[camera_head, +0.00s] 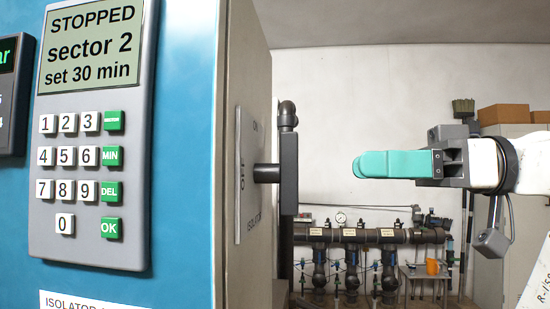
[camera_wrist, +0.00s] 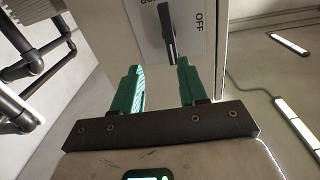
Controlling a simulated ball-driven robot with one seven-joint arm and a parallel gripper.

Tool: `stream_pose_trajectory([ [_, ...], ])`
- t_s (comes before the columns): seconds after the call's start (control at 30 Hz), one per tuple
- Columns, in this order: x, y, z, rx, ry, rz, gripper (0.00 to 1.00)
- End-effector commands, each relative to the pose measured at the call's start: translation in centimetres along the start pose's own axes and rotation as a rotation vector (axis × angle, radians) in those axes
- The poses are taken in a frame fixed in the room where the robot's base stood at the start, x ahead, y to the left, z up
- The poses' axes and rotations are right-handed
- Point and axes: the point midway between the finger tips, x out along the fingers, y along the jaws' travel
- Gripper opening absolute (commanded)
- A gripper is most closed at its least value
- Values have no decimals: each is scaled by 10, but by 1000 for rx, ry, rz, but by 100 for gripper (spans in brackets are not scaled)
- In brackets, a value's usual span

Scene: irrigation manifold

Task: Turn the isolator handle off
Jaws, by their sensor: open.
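The blue cabinet (camera_head: 185,150) fills the left, with a keypad panel (camera_head: 90,225) showing STOPPED, sector 2, set 30 min. Pipes and valves (camera_head: 350,240) run along the back wall, with an orange jug (camera_head: 432,267) on a small table. The space between gripper and handle is free.

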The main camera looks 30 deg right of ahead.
Motion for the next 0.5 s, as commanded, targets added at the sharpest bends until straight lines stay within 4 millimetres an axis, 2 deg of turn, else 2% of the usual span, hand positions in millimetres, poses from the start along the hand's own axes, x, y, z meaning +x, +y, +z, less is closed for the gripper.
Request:
stream_pose_trajectory([
  [0.03, -3, -9, -10, -24, -2, -12, 43],
  [0.1, -5, -17, -16, -43, -6, -27, 43],
  [0.27, 2, -22, -20, -52, -10, -38, 43],
  [0.5, 41, -23, -20, -51, -11, -40, 43],
])
